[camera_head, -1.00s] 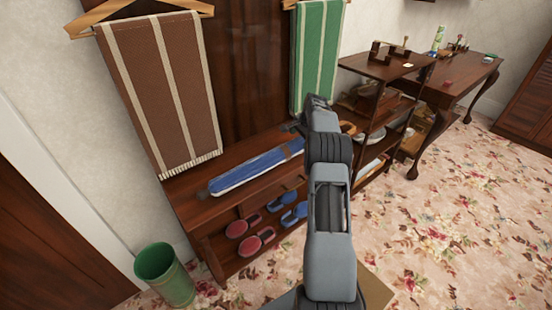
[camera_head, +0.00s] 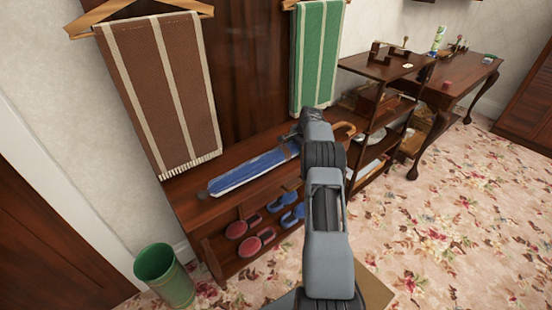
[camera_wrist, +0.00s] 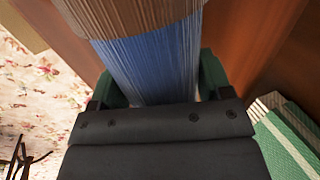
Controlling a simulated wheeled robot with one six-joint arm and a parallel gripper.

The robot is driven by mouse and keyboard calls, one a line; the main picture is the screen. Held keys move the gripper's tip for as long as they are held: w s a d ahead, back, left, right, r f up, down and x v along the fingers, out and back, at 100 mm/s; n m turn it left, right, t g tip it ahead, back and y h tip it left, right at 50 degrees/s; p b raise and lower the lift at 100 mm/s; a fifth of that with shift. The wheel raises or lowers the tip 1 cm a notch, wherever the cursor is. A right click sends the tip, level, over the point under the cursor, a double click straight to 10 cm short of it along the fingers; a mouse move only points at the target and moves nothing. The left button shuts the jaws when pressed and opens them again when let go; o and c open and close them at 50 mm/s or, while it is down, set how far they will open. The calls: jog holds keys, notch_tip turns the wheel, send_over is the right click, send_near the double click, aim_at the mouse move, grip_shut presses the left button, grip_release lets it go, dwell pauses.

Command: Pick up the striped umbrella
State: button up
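The striped umbrella (camera_head: 250,172) is blue with a pale stripe and lies on the dark wooden bench (camera_head: 193,204). Its curved wooden handle (camera_head: 345,129) shows past my arm at the right. In the wrist view the blue umbrella cloth (camera_wrist: 150,62) runs between the two green fingers of my gripper (camera_wrist: 158,82), with a brown band at the top. The fingers are spread wide, one on each side of the umbrella. In the head view my arm hides the fingers and part of the umbrella; I cannot tell whether they touch it.
Red slippers (camera_head: 250,242) and blue slippers (camera_head: 287,207) sit on the shelf below. A brown striped towel (camera_head: 160,90) and a green one (camera_head: 318,55) hang behind. A green bin (camera_head: 165,276) stands at left, a shelf unit (camera_head: 385,70) at right. Carpet is clear at right.

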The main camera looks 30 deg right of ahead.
jog(key=shift+d, duration=0.1)
jog(key=c, duration=0.6)
